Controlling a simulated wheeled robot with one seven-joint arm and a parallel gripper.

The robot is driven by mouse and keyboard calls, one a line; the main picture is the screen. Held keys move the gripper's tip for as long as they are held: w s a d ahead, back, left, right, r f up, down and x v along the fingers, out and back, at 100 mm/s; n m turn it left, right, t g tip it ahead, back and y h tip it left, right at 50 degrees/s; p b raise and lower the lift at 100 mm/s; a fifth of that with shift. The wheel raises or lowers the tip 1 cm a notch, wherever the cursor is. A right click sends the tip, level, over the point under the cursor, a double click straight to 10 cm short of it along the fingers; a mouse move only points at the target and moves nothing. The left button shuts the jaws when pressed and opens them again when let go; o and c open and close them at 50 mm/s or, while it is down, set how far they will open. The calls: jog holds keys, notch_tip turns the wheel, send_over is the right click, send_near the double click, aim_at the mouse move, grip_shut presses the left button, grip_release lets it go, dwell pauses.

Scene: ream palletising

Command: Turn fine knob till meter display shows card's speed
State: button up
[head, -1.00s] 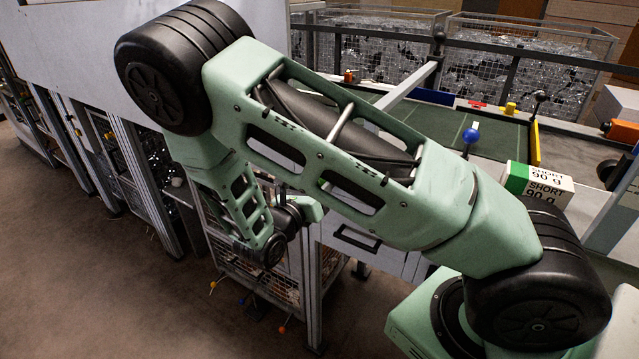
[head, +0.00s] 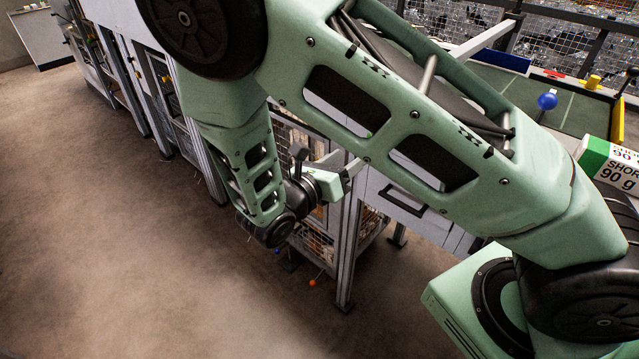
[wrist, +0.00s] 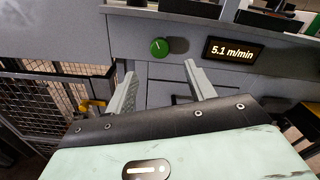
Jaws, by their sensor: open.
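In the wrist view a round green knob (wrist: 159,47) sits on the grey panel, with a light mark on its face. To its right the dark meter display (wrist: 233,51) shows 5.1 m/min. My gripper (wrist: 156,80) is open and empty, its two fingers pointing toward the panel. The knob lies beyond the fingertips and between their lines, apart from them. In the head view my gripper (head: 350,172) is low beside the machine front, partly behind my own arm. The knob, the display and the speed card cannot be made out in the head view.
A wire mesh cage (wrist: 50,95) stands left of the panel, with a yellow part (wrist: 92,106) near the left finger. In the head view a drawer handle (head: 402,200), a blue ball knob (head: 547,101) and a 90 g box (head: 612,165) lie to the right. Floor (head: 130,250) is clear at left.

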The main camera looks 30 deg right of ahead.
jog(key=b+v, duration=0.1)
jog(key=v, duration=0.7)
jog(key=shift+s, duration=0.1)
jog(key=s+m+g+y, duration=0.7)
jog(key=s+m, duration=0.1)
jog(key=s, duration=0.2)
jog(key=s+a+r+m+y, duration=0.6)
jog(key=s+a+m+y, duration=0.2)
jog(key=m+y, duration=0.2)
jog(key=shift+t+y, duration=0.3)
jog(key=shift+t, duration=0.1)
dwell(2.6)
